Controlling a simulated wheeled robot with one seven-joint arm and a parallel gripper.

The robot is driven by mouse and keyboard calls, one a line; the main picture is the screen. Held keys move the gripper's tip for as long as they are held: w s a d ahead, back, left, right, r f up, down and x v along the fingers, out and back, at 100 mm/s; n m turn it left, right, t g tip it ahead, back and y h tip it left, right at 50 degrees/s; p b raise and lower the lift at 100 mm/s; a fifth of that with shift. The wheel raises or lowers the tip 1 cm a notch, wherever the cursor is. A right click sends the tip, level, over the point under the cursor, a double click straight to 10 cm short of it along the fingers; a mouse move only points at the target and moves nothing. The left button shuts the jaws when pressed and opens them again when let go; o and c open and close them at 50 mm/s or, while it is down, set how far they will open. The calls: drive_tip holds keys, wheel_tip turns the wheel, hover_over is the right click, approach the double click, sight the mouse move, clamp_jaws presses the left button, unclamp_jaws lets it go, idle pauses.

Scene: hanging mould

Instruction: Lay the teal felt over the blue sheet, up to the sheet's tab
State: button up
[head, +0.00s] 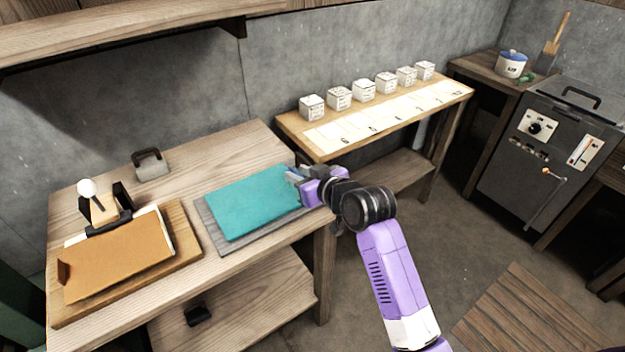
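The teal felt (250,205) lies flat on a grey board (210,232) in the middle of the wooden table. My gripper (293,175) is at the felt's right edge, with its fingertips beside or over that edge. I cannot tell whether the fingers are open or closed on the felt. No blue sheet shows. At the table's left, a brown-orange sheet (118,258) covers most of a white sheet (166,215) on a wooden board (187,250).
A black clamp-like stand with a white knob (87,188) stands behind the brown sheet. A grey handled block (151,166) is at the table's back. Several white cubes (363,90) line a side table (300,140). A grey machine (545,140) stands at the right.

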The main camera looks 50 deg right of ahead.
drive_tip(key=v, duration=0.7)
drive_tip(key=s+a+f+n+y, duration=0.1)
drive_tip(key=s+a+f, duration=0.6)
drive_tip(key=s+a, duration=0.55)
drive_tip(key=s+a+r+n+t+y, duration=0.1)
drive_tip(key=s+a, duration=0.3)
drive_tip(key=s, duration=0.4)
drive_tip(key=s+a+r+n+y, duration=0.1)
drive_tip(key=s+a+r, duration=0.2)
drive_tip(key=s, duration=0.6)
drive_tip(key=shift+s+a+r+t+y, duration=0.2)
drive_tip(key=shift+a+r+t+y, duration=0.2)
drive_tip(key=shift+a, duration=0.85)
